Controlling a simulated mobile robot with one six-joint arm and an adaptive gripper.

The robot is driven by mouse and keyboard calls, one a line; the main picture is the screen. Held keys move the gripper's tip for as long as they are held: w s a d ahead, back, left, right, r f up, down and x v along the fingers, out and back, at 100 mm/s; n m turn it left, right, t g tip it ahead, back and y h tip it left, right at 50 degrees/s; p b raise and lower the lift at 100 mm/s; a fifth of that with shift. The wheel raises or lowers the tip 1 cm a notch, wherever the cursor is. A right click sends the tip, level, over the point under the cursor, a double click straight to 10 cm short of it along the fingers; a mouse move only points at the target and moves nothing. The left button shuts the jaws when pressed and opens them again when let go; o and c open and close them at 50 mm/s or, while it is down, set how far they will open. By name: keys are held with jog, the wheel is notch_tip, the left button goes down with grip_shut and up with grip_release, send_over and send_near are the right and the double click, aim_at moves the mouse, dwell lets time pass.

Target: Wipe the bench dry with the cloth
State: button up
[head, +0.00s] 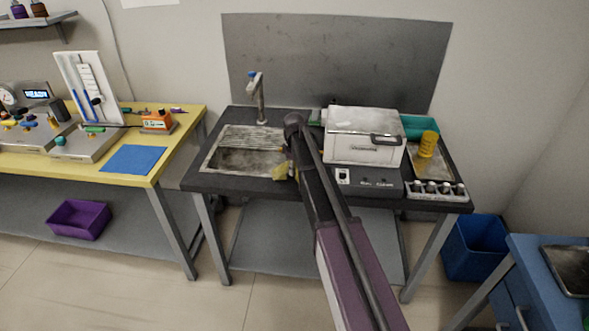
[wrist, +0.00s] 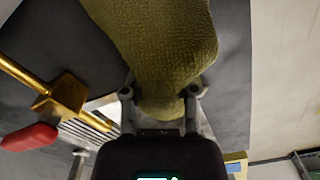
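A yellow-green cloth (wrist: 165,45) fills the upper middle of the wrist view. My gripper (wrist: 162,98) is shut on its bunched end, with one finger on each side. In the head view a small yellowish piece of the cloth (head: 281,172) shows beside my gripper (head: 292,168), at the front right of the sink. My arm hides most of the gripper there. The dark bench (head: 227,184) carries the sink. Its dark top also shows around the cloth in the wrist view (wrist: 60,45). I cannot make out any wet patch, nor whether the cloth touches the bench.
A sink with ribbed drainer (head: 240,160) and tap (head: 260,95) is on the left of the bench. A white lidded box (head: 360,145), a yellow cup stack (head: 428,144) and a vial rack (head: 435,189) stand right. A brass fitting (wrist: 65,95) with red handle (wrist: 28,137) is near my gripper.

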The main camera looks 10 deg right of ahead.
aim_at(295, 177)
jog(key=o, duration=0.6)
jog(key=shift+f, duration=0.2)
jog(key=shift+f+b, duration=1.7)
jog(key=shift+b, duration=0.15)
jog(key=shift+s+r, duration=0.1)
jog(key=shift+r, duration=0.1)
jog(key=c, duration=0.6)
jog(key=shift+c, duration=0.2)
jog(key=shift+r, duration=0.1)
